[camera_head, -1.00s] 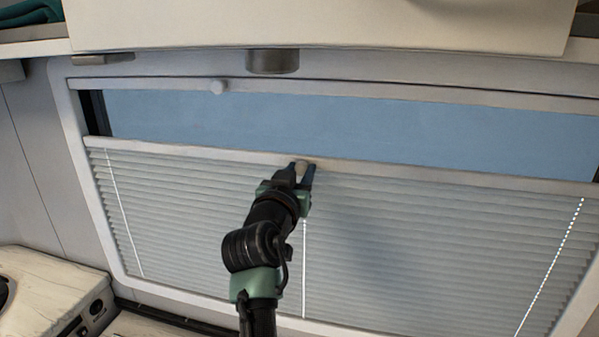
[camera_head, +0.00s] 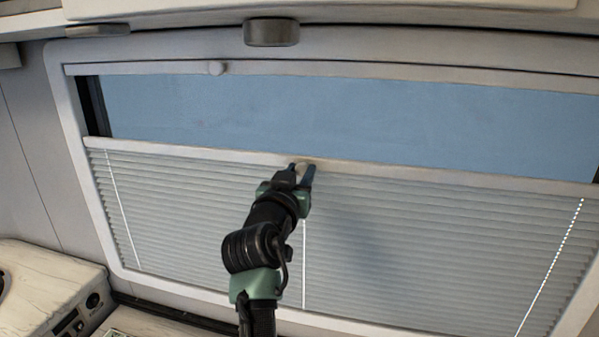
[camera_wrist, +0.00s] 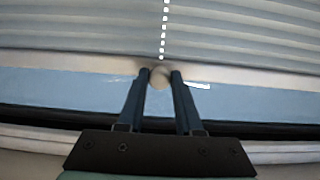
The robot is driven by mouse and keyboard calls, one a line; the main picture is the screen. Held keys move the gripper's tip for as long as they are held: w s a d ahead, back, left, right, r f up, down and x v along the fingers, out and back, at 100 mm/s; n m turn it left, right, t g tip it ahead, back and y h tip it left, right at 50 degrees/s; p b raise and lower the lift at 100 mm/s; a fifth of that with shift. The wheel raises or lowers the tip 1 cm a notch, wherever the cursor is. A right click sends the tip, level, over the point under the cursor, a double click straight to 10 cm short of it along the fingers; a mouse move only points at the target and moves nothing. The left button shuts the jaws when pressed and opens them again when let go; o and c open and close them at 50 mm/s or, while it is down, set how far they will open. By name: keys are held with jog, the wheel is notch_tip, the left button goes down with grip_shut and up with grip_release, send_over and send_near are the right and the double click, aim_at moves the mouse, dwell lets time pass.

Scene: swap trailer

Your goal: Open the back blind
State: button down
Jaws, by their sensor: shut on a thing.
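The back blind (camera_head: 400,235) is a pleated grey shade covering the lower part of the window. Its pale top rail (camera_head: 430,177) lies below the upper frame rail, with blue window glass (camera_head: 350,120) bare between them. My gripper (camera_head: 304,172) is at the middle of the blind's rail, shut on its small round knob (camera_head: 301,165). In the wrist view the knob (camera_wrist: 160,77) sits between the two dark fingertips (camera_wrist: 160,72). The blind's pleats (camera_wrist: 80,25) show at the top of that view.
A pale counter unit (camera_head: 45,290) with controls stands at the lower left.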

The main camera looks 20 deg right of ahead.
notch_tip(320, 180, down, 42)
jog(key=b, duration=3.6)
jog(key=shift+r, duration=0.25)
jog(key=c, duration=0.6)
grip_release()
jog(key=shift+r, duration=0.15)
jog(key=shift+s, duration=0.1)
jog(key=p+v, duration=0.1)
jog(key=v, duration=1.2)
